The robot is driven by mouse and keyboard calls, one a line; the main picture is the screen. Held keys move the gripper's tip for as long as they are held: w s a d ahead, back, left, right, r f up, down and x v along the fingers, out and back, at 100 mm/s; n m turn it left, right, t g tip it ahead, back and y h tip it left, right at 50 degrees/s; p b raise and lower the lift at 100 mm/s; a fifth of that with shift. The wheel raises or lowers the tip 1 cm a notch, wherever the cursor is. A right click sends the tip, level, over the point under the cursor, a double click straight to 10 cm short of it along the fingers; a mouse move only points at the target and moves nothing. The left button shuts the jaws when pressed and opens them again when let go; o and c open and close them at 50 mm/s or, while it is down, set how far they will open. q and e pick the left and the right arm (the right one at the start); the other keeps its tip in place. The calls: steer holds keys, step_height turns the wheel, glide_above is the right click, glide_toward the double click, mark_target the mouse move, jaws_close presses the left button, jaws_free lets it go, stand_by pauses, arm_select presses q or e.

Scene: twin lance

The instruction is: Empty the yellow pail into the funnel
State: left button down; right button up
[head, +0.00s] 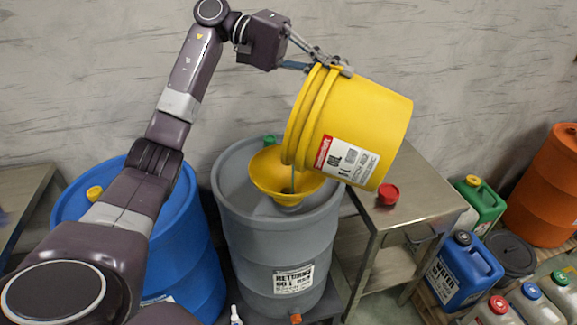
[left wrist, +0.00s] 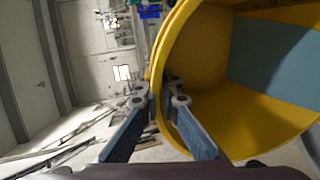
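The yellow pail (head: 375,118), with an OIL label, is tilted well over, mouth to the left, above the yellow funnel (head: 262,175). My left gripper (head: 322,66) is shut on its upper rim. In the left wrist view the gripper's fingers (left wrist: 160,105) sit either side of the pail's wall (left wrist: 205,110). A flat blue-grey surface, apparently liquid (left wrist: 270,62), shows inside. A thin blue-grey line, apparently a stream (head: 292,178), runs from the pail's lower lip into the funnel. The funnel stands in the grey RETURNS drum (head: 250,235). My right gripper is not in view.
A blue drum (head: 190,240) stands left of the grey drum, partly behind my arm. A metal table (head: 425,190) with a red cap (head: 388,193) stands to the right. Beyond it are a blue water can (head: 462,270), a green can (head: 485,205) and an orange drum (head: 545,190).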

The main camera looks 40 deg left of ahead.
arm_select(q)
steer(key=shift+s+a+r+h+b, duration=0.2)
steer(key=shift+a+h+b, duration=0.15)
steer(key=shift+a+b, duration=0.25)
steer(key=shift+s+a+r+h+b, duration=0.1)
steer(key=shift+a+r+h+b, duration=0.15)
steer(key=shift+a+b, duration=0.35)
steer(key=shift+s+a+r+h+b, duration=0.1)
steer(key=shift+a+r+h+b, duration=0.05)
steer(key=shift+a+h+b, duration=0.4)
stand_by(6.2)
